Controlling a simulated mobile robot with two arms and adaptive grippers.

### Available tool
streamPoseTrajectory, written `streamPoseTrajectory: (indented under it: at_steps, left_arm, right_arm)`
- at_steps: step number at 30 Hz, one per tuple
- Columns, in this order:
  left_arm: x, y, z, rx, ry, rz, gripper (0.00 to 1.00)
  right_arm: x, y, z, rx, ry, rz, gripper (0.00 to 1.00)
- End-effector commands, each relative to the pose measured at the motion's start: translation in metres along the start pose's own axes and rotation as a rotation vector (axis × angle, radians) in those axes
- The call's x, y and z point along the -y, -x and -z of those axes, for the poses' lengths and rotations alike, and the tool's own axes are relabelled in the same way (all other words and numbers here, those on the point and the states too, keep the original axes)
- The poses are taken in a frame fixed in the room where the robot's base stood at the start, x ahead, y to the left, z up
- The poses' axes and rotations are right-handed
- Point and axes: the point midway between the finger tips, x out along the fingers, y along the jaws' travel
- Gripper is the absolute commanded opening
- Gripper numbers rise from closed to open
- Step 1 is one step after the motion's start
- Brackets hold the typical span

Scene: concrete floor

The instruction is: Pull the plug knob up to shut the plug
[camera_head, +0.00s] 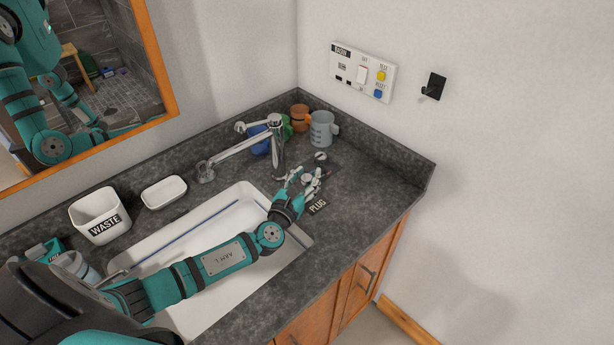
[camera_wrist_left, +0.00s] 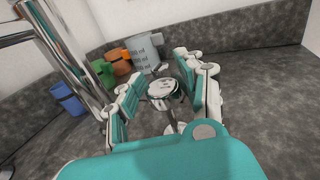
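The plug knob (camera_head: 320,156) is a small round metal knob on the counter, right of the tap. In the left wrist view the round knob top (camera_wrist_left: 163,88) shows between and just beyond my fingers. The black PLUG label (camera_head: 317,207) lies on the counter by my wrist. My left gripper (camera_head: 308,175) is open, its fingers apart and pointing toward the knob; it also shows in the left wrist view (camera_wrist_left: 163,95). I cannot tell whether either finger touches the knob. The lower stem is partly hidden. My right gripper is not in view.
The chrome tap (camera_head: 277,145) stands close left of my gripper. Behind are a grey measuring cup (camera_head: 321,129), an orange cup (camera_head: 299,117) and blue and green cups. My left arm crosses the white sink (camera_head: 232,212). The counter right of the knob is clear.

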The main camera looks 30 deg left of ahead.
Motion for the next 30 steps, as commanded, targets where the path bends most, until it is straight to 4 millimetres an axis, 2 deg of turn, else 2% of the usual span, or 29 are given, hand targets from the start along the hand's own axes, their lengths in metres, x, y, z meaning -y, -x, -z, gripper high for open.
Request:
streamPoseTrajectory:
  at_steps: [1, 3, 11, 14, 17, 27, 30]
  left_arm:
    - [0.000, 0.000, 0.000, 0.000, 0.000, 0.000, 0.46]
    - [0.000, 0.000, 0.000, 0.000, 0.000, 0.000, 0.54]
    - [0.000, 0.000, 0.000, 0.000, 0.001, 0.000, 0.54]
    - [-0.001, 0.006, 0.001, -0.001, 0.001, 0.000, 0.54]
    - [0.000, 0.021, 0.001, -0.003, 0.001, 0.001, 0.54]
    - [-0.001, 0.093, 0.001, -0.002, 0.000, 0.000, 0.54]
    - [-0.001, 0.107, 0.001, -0.002, 0.000, -0.001, 0.54]
  right_arm:
    - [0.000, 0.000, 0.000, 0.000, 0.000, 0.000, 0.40]
    - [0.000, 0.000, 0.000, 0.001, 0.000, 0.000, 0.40]
    - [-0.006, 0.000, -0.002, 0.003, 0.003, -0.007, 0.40]
    - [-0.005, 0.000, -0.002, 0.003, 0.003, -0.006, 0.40]
    - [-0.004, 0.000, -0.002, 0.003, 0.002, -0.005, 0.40]
    - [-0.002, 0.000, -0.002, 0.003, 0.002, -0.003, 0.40]
    - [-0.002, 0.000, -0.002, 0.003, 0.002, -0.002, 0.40]
